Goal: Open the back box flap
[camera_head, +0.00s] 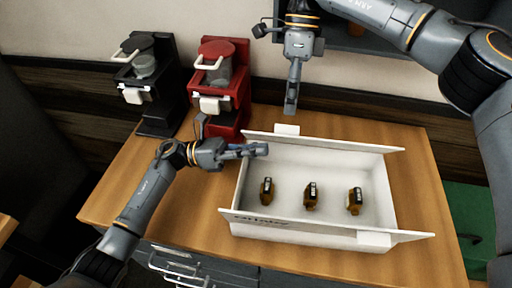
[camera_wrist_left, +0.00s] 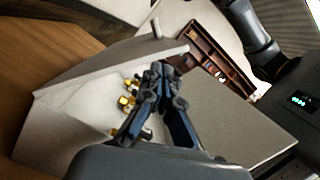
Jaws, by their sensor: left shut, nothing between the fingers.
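The white box (camera_head: 243,185) stands on the wooden counter, with its inside in view. Its back flap (camera_head: 325,143) is a thin strip along the far edge, jutting past the box corner at right. The front flap (camera_head: 330,226) runs along the near edge. My left gripper (camera_head: 262,149) is shut and empty at the back left corner, near the back flap's left end; whether it touches the flap is unclear. Its fingers also show over the box in the left wrist view (camera_wrist_left: 160,72). My right gripper (camera_head: 290,108) looks shut and points down, above and behind the back edge.
Three small brown items with dark tops (camera_head: 310,195) stand inside the box. A red brewer (camera_head: 222,85) and a black brewer (camera_head: 150,80) stand at the back left. Counter (camera_head: 415,180) is clear right of the box.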

